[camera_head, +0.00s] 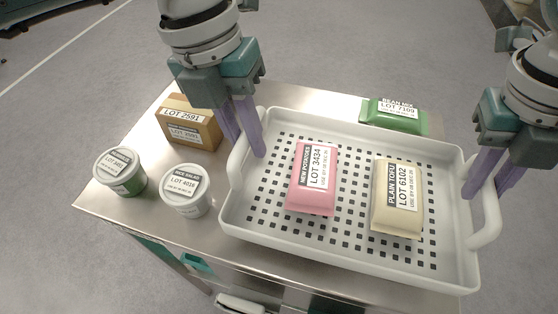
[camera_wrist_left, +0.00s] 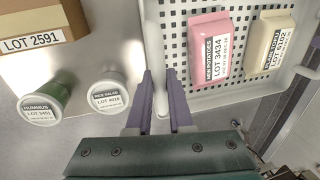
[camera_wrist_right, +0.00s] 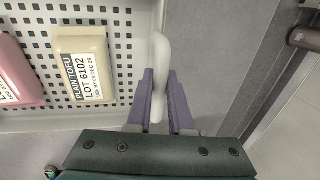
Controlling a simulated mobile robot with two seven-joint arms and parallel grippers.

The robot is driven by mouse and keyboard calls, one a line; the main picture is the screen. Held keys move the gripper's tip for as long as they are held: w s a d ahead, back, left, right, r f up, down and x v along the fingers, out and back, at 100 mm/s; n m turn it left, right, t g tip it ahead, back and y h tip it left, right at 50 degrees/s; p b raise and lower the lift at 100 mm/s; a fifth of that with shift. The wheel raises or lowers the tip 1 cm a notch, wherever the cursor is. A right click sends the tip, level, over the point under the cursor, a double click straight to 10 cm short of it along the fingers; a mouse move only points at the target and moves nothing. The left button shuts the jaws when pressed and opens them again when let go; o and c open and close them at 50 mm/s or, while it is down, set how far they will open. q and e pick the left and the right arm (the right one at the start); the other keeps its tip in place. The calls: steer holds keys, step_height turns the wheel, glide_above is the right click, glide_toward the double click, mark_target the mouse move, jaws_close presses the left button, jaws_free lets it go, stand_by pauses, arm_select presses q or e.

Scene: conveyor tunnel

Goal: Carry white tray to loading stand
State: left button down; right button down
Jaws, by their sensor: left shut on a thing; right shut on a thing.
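The white tray (camera_head: 350,255) has a perforated floor and a handle at each end, and sits at the steel table top. A pink pack labelled new potatoes (camera_head: 312,180) and a cream pack labelled plain tofu (camera_head: 398,198) lie in it. My left gripper (camera_head: 243,145) is shut on the left handle, which shows between its fingers in the left wrist view (camera_wrist_left: 160,100). My right gripper (camera_head: 490,180) is shut on the right handle, seen in the right wrist view (camera_wrist_right: 160,90). I cannot tell whether the tray touches the table. No loading stand is identifiable.
On the steel table (camera_head: 140,215) left of the tray stand a cardboard box (camera_head: 190,128), a green-sided hummus tub (camera_head: 120,172) and a white rice salad tub (camera_head: 186,190). A green bean mix pack (camera_head: 395,116) lies behind the tray. Grey floor surrounds the table.

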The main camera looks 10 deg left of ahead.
mark_target(247, 158)
stand_by(0.4)
